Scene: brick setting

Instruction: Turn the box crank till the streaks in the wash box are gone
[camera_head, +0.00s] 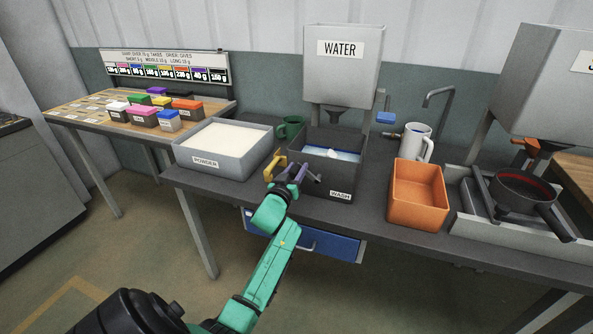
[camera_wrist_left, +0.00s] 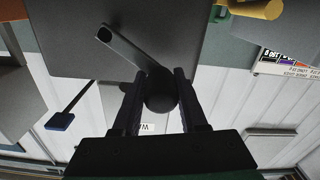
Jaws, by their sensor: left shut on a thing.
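The dark wash box (camera_head: 325,183), labelled WASH, stands on the grey bench under the water tank. Its contents (camera_head: 331,152) show blue with white; I cannot make out separate streaks at this size. My left gripper (camera_head: 294,178) is at the box's left front side. In the left wrist view, the gripper (camera_wrist_left: 160,98) is shut on the dark round knob (camera_wrist_left: 160,82) of the box crank. The crank arm (camera_wrist_left: 124,46) slants up and left from the knob, against the dark box wall. My right gripper is not in view.
A powder tray (camera_head: 224,172) stands left of the wash box, with a yellow handle (camera_head: 274,166) close to my gripper. A green mug (camera_head: 290,127) is behind. An orange bin (camera_head: 417,207) and a white mug (camera_head: 416,139) stand to the right. The water tank (camera_head: 343,75) hangs above.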

